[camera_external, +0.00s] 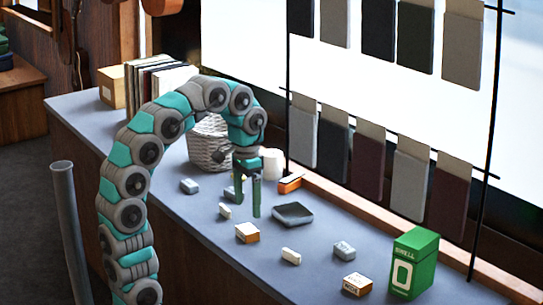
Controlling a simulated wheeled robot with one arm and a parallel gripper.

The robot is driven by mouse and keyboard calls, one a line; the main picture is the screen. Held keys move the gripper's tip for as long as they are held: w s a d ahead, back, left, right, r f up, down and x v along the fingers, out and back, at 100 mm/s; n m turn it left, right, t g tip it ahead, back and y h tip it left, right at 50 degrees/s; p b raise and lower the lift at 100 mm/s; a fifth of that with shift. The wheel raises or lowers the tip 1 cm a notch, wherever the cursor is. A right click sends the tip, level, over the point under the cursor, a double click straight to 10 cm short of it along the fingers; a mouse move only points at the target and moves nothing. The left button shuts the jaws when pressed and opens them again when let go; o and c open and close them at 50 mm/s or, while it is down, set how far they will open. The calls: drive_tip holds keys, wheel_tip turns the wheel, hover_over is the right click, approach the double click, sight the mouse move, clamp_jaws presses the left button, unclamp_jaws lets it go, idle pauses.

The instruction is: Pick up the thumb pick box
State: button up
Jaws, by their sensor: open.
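Several small boxes lie on the grey counter (190,222), and I cannot tell from their labels which is the thumb pick box. One orange-and-white box (247,233) lies below my gripper in the picture. An orange box (290,183) lies to the right of it near the window ledge. A small tan box with dark print (357,284) lies near the front edge. My gripper (248,207) points down over the counter, open, with no object visible between its green fingers. Its height above the counter is hard to judge.
A dark tray (293,214) lies right of my gripper. A wicker basket (208,146) and white cup (272,163) stand behind. A tall green box (414,262) stands at the right. Small grey and white pieces (291,256) are scattered around. Sample panels (412,185) hang by the window.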

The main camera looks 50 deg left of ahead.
sight(248, 228)
drive_tip(key=shift+w+a+r, duration=0.25)
drive_tip(key=shift+w+a, duration=0.05)
drive_tip(key=shift+w, duration=0.3)
drive_tip(key=shift+s+a+f+p, duration=0.1)
drive_tip(key=shift+s+f+p, duration=0.1)
drive_tip(key=shift+f, duration=1.7)
drive_tip(key=shift+s+a+f+p, duration=0.1)
drive_tip(key=shift+s+f+p, duration=0.1)
drive_tip(key=shift+f, duration=1.7)
drive_tip(key=shift+c, duration=0.2)
drive_tip(key=c, duration=1.3)
drive_tip(key=shift+o, duration=0.2)
drive_tip(key=shift+w+r, duration=0.1)
drive_tip(key=shift+r, duration=0.1)
